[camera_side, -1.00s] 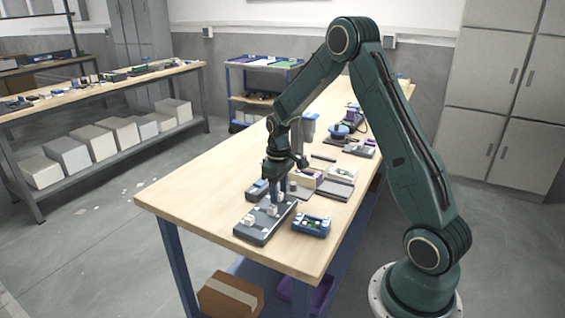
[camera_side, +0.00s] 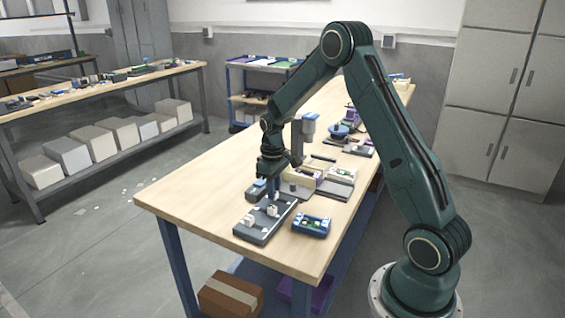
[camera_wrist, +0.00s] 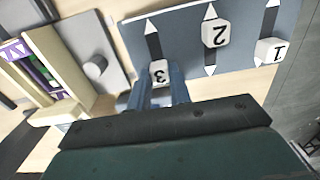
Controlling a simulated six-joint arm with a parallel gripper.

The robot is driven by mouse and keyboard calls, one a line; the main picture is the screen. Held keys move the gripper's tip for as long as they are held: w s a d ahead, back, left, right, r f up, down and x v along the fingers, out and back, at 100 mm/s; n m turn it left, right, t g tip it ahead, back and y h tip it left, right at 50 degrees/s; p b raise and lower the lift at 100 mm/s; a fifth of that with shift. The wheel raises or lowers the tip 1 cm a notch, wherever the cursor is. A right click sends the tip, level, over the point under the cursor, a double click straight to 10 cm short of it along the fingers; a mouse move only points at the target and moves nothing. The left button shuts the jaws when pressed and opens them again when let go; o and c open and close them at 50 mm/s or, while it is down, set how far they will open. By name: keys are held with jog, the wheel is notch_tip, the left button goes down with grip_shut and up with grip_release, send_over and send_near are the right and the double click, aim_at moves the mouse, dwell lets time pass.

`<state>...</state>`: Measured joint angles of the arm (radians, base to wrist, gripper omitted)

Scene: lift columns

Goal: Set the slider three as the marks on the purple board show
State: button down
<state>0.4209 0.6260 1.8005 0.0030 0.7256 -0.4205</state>
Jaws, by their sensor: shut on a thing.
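The grey slider board (camera_side: 262,232) lies near the table's front left corner and fills the top of the wrist view (camera_wrist: 185,20). It has three dark slots with white arrow tips. White block three (camera_wrist: 160,73) sits low in its slot, between the blue fingers of my gripper (camera_wrist: 158,90), which is shut on it. Block two (camera_wrist: 215,33) is higher in the middle slot. Block one (camera_wrist: 270,52) is low in the right slot. In the side view my gripper (camera_side: 273,194) reaches down to the board's far end. A purple piece with white marks (camera_wrist: 15,50) is cut off at the left edge.
A cream holder (camera_wrist: 45,65) with purple and green pieces stands left of the board, beside a grey plate with a round knob (camera_wrist: 95,67). A small blue tray (camera_side: 311,226) lies right of the board. The table's front left is clear (camera_side: 195,200).

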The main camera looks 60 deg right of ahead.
jog(key=c, duration=1.3)
grip_release()
jog(key=shift+w, duration=0.25)
jog(key=shift+r, duration=0.1)
notch_tip(320, 180, up, 14)
jog(key=shift+f, duration=0.15)
jog(key=s+a+r+t, duration=0.3)
jog(key=s+a+r, duration=0.65)
jog(key=a, duration=0.25)
jog(key=s+a+t, duration=0.1)
jog(key=s+a, duration=0.1)
jog(key=s, duration=0.3)
jog(key=s+a+f+t, duration=0.1)
jog(key=s+a, duration=0.1)
jog(key=s, duration=0.3)
jog(key=s+a, duration=0.3)
jog(key=s, duration=0.2)
jog(key=shift+s+f+t, duration=0.15)
jog(key=shift+s+t, duration=0.05)
jog(key=shift+t, duration=0.2)
